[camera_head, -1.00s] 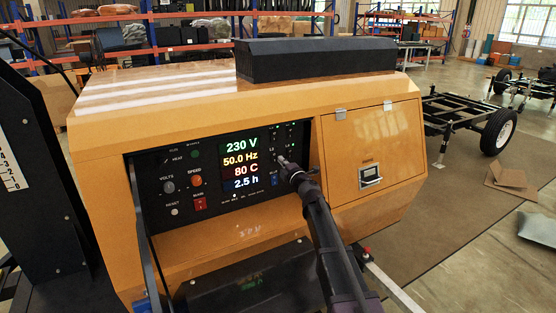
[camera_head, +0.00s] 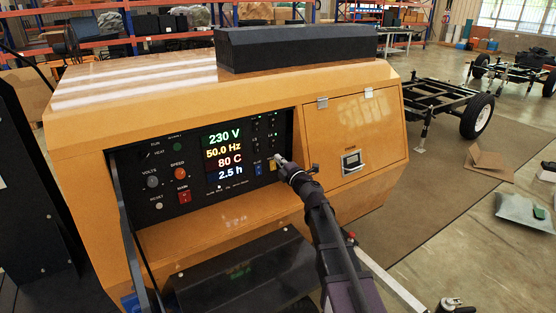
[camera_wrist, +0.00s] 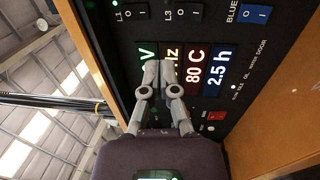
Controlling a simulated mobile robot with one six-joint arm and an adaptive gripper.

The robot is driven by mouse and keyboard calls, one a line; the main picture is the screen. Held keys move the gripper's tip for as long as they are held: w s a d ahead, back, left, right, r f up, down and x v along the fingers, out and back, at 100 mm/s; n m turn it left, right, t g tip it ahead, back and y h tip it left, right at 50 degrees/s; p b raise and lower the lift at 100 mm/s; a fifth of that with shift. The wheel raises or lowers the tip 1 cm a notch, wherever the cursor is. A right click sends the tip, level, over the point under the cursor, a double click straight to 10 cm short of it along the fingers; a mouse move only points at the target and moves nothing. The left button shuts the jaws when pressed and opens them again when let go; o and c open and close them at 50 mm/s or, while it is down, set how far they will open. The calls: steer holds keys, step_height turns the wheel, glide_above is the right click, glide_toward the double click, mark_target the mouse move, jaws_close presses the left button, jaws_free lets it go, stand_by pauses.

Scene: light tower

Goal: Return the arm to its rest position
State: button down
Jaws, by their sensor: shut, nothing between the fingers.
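My gripper (camera_head: 279,161) is in front of the right part of the black control panel (camera_head: 140,185) on the yellow generator housing (camera_head: 230,222). Its fingers are shut and empty. In the wrist view the gripper (camera_wrist: 158,70) covers part of the lit display (camera_wrist: 212,75); whether the fingertips touch the panel cannot be told. The display (camera_head: 224,153) reads 230 V, 50.0 Hz, 80 C and 2.5 h. My arm (camera_head: 330,235) reaches up from the lower right. A blue switch (camera_wrist: 254,14) and L1 and L3 switches (camera_wrist: 133,12) show in the wrist view.
A closed yellow door (camera_head: 355,130) with a latch (camera_head: 352,161) is right of the panel. A black box (camera_head: 300,47) sits on top of the housing. A black trailer frame (camera_head: 440,97) stands at the right. Cardboard (camera_head: 487,160) lies on the floor.

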steer(key=s+d+f+m+g+h+p, duration=0.1)
steer(key=s+d+m+h+p, duration=0.1)
steer(key=d+m+h, duration=0.6)
steer(key=s+d+f+m+h+p, duration=0.2)
steer(key=d+m+h, duration=0.3)
steer(key=d+m, duration=0.4)
steer(key=s+d+f+m+g+h+p, duration=0.1)
steer(key=s+d+f+m+g, duration=0.15)
steer(key=s, duration=0.25)
steer(key=s+d+f+m+g+h+p, duration=0.1)
steer(key=s+d+f+m+g, duration=0.15)
steer(key=s+d+g, duration=0.2)
steer(key=s+a+f+m+g+y+p, duration=0.1)
steer(key=s+g, duration=0.3)
steer(key=s, duration=0.5)
steer(key=s+a+f+m+g+y+p, duration=0.1)
steer(key=s+a+f+g+y+p, duration=0.1)
steer(key=s, duration=0.7)
steer(key=shift+a+f+m+g+y, duration=0.15)
steer(key=shift+f+m+g+y, duration=0.35)
steer(key=shift+g, duration=0.5)
steer(key=shift+w+r, duration=0.1)
steer(key=shift+w, duration=0.05)
